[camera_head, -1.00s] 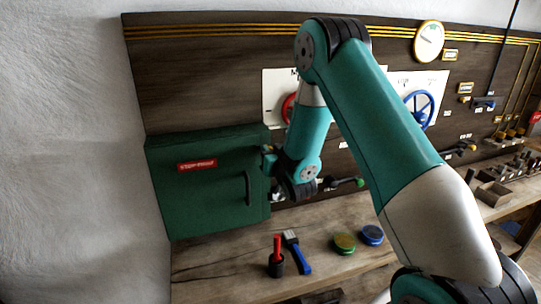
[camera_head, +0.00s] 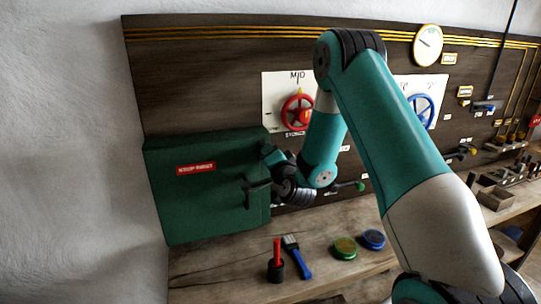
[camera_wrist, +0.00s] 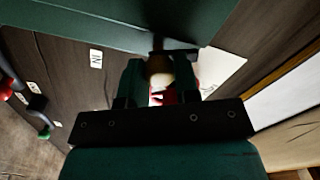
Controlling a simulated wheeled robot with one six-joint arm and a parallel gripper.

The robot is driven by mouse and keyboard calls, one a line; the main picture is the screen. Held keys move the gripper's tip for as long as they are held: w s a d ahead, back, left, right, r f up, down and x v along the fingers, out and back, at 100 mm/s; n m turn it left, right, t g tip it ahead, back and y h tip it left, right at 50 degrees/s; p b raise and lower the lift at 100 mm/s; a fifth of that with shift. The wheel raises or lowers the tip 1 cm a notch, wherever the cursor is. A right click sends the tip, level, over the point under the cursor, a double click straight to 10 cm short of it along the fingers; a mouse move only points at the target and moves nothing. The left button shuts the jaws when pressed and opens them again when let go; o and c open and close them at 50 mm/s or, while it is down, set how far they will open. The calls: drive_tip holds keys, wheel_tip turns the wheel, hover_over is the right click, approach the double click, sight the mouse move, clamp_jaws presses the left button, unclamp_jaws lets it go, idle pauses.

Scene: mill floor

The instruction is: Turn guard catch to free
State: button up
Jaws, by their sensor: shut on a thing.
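The green guard box (camera_head: 195,212) with a red sign hangs at the left of the dark wall panel, its door shut. A dark vertical handle (camera_head: 247,197) is on its right side. My gripper (camera_head: 263,168) is at the box's right edge, beside that handle. In the wrist view, my gripper's (camera_wrist: 159,78) two teal fingers stand either side of a small tan, rounded piece (camera_wrist: 160,66), which looks like the guard catch, with a dark bar (camera_wrist: 181,52) beside it. My gripper is shut on this piece. In the head view the catch is hidden by my gripper, so its setting cannot be told.
A red handwheel (camera_head: 297,112) and a blue handwheel (camera_head: 421,110) are on the wall panel. A green-tipped lever (camera_head: 350,187) sits to the right of my gripper. The bench below holds a red-handled tool in a black cup (camera_head: 276,270), a blue brush (camera_head: 298,258) and two round tins (camera_head: 345,247).

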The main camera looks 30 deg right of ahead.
drive_tip(key=shift+m, duration=2.3)
drive_tip(key=o, duration=0.9)
